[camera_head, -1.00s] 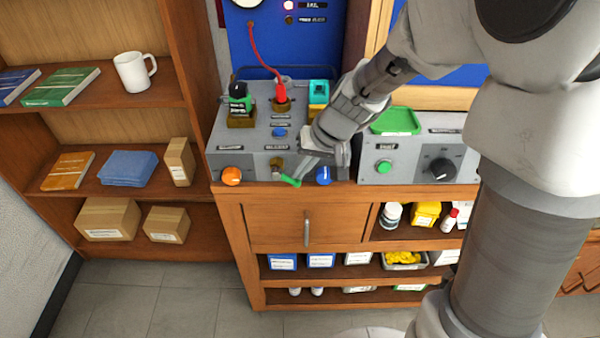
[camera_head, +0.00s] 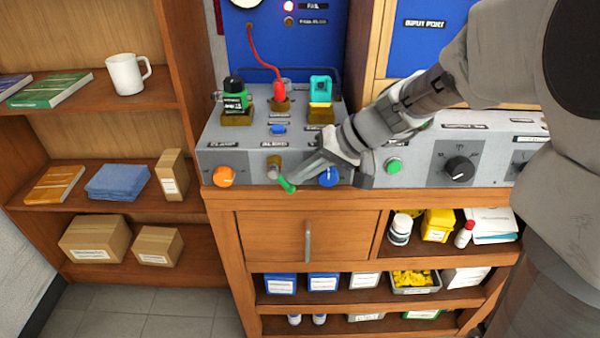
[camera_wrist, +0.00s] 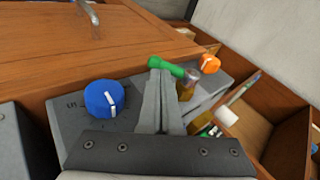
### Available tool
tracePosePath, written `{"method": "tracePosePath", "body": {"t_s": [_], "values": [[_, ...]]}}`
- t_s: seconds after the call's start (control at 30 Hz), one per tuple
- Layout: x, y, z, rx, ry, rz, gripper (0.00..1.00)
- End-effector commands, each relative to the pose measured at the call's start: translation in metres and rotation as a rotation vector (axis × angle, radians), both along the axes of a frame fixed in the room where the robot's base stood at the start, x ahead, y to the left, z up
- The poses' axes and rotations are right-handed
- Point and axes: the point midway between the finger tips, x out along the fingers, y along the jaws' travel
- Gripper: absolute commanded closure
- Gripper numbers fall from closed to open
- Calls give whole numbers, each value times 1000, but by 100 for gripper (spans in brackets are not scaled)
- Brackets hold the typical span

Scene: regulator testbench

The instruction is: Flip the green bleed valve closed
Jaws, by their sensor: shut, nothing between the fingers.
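The green bleed valve handle (camera_head: 287,185) sticks out from a brass valve body (camera_head: 273,166) on the front of the grey test unit (camera_head: 245,160), slanting down to the right. In the wrist view the green handle (camera_wrist: 165,67) lies just beyond my fingertips, with the brass body (camera_wrist: 186,88) to its right. My gripper (camera_head: 298,176) is shut and empty, its fingers reaching in from the right to the handle. It also shows in the wrist view (camera_wrist: 158,75). The tips are at or very near the handle; I cannot tell whether they touch.
A blue knob (camera_head: 328,177) is close to my fingers on the right, and an orange knob (camera_head: 224,177) is to the left. A wooden cabinet (camera_head: 260,225) stands below. A panel with a green button (camera_head: 394,166) and black dial (camera_head: 459,169) is at the right.

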Motion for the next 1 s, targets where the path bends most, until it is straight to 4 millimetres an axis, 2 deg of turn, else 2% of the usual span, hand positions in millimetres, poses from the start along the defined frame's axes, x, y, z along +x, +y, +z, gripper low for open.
{"method": "tracePosePath", "body": {"t_s": [0.03,0.4,1.0], "values": [[0,-1,-9,27,-1,-4,100],[0,3,-19,31,-1,0,100],[0,8,-26,30,0,-1,100]]}}
